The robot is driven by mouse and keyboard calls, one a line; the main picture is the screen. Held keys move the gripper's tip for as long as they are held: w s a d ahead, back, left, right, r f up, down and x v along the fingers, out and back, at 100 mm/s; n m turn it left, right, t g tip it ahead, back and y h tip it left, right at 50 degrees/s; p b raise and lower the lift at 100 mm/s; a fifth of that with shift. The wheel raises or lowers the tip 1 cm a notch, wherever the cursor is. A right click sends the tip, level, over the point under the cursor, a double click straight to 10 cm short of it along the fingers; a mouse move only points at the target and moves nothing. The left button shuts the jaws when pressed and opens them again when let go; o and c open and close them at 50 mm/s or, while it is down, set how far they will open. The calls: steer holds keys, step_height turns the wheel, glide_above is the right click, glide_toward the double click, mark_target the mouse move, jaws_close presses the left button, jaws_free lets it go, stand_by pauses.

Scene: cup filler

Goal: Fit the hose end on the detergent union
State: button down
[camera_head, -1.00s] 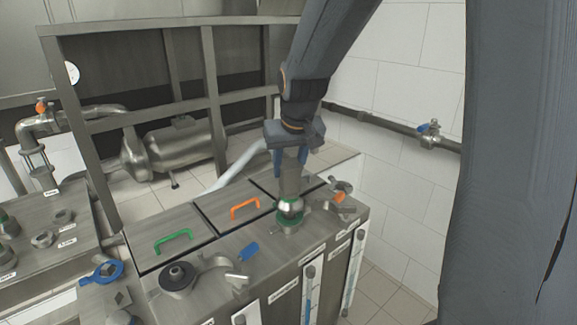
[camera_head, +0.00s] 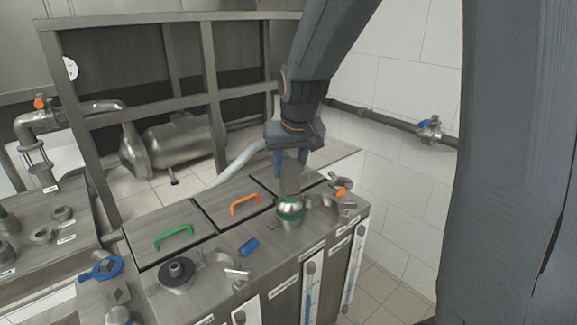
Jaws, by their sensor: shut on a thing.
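My gripper (camera_head: 289,162) points down over the right part of the steel tank unit, its blue fingers shut on the steel hose end (camera_head: 291,180). The hose end is upright. The pale hose (camera_head: 237,162) runs down to the left behind the gripper. Labels are too small to read, so I cannot confirm which union is detergent.
Lids with a green handle (camera_head: 173,237) and an orange handle (camera_head: 245,204) are left. An orange-tipped valve (camera_head: 339,192) is close right.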

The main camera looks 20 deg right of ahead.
steer(key=shift+f+b, duration=0.35)
steer(key=shift+f, duration=0.4)
steer(key=c, duration=1.3)
jaws_free()
steer(key=shift+c, duration=0.2)
steer(key=shift+o, duration=1.3)
steer(key=b+v, duration=0.1)
steer(key=v, duration=0.6)
steer(key=shift+s+r, duration=0.2)
steer(key=shift+r, duration=0.15)
steer(key=shift+r+p, duration=2.2)
steer(key=shift+r, duration=0.3)
